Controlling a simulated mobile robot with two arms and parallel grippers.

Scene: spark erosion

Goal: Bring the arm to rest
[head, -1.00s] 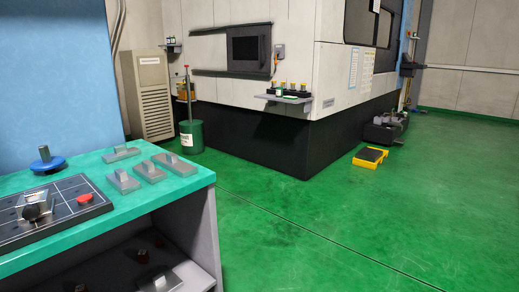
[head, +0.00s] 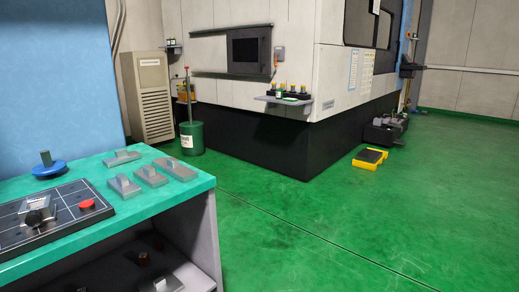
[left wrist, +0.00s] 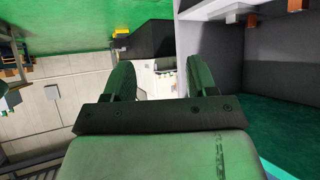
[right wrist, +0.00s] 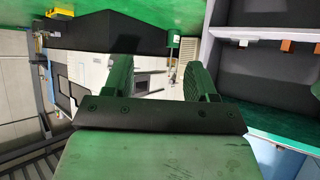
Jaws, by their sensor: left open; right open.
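My left gripper (left wrist: 157,80) shows in the left wrist view with its two green fingers apart and nothing between them. My right gripper (right wrist: 163,82) shows in the right wrist view, also open and empty. Neither gripper nor arm appears in the head view. In both wrist views the room looks turned over, with the green floor at the top. Neither gripper touches anything that I can see.
A bench with a teal top (head: 120,215) stands at the left, carrying a dark gridded plate (head: 60,212), a blue round piece (head: 48,168) and several grey blocks. A large machine (head: 335,90) stands behind.

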